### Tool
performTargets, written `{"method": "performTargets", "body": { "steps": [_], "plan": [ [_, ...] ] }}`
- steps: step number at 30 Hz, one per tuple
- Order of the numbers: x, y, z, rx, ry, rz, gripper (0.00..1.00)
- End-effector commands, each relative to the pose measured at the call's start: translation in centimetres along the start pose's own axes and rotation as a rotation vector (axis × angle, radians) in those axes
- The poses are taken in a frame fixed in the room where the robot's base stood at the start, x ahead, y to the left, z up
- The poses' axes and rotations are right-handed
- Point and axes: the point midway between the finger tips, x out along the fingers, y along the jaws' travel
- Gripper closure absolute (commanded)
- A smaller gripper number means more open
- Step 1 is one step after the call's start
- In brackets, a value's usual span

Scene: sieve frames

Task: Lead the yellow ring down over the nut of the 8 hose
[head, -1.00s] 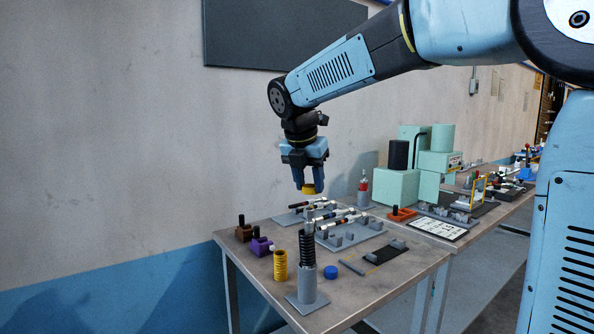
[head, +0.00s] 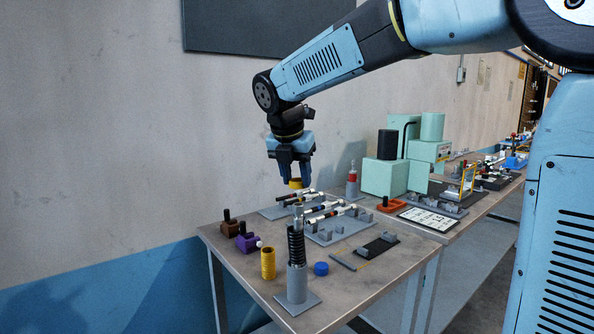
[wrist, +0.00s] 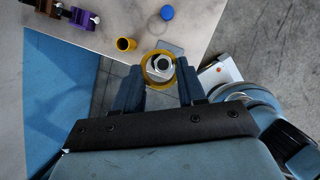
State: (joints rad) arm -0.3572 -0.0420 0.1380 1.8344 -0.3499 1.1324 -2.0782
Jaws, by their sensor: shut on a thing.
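My gripper (head: 294,178) is shut on the yellow ring (head: 296,184) and holds it level, pointing down. The upright hose (head: 296,243), black and ribbed, stands in a grey holder (head: 297,282) near the table's front edge. Its metal nut (head: 298,214) is at the top, just below the ring, with a small gap in the head view. In the wrist view the ring (wrist: 147,76) sits between the fingertips, and the grey nut end (wrist: 161,65) shows through its opening, towards its right side. I cannot read a number on the hose.
A yellow ribbed cylinder (head: 268,263) and a blue cap (head: 321,268) stand beside the holder. Purple (head: 246,243) and brown (head: 230,229) blocks are at the left. Racks with hoses (head: 335,215) lie behind. A grey and black plate (head: 365,251) is at the right.

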Motion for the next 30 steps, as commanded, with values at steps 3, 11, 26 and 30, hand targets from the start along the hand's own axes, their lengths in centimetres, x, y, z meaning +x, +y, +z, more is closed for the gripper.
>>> {"method": "performTargets", "body": {
  "steps": [3,11,26,30],
  "plan": [
    [1.0,-0.1,-0.4,0.001,0.002,-0.002,0.88],
    [2.6,-0.1,-1.0,0.002,0.001,-0.002,0.88],
    [3.4,-0.3,-1.2,0.006,0.000,-0.002,0.88],
    [3.4,-0.2,-1.2,0.006,0.000,-0.002,0.88]
  ]
}}
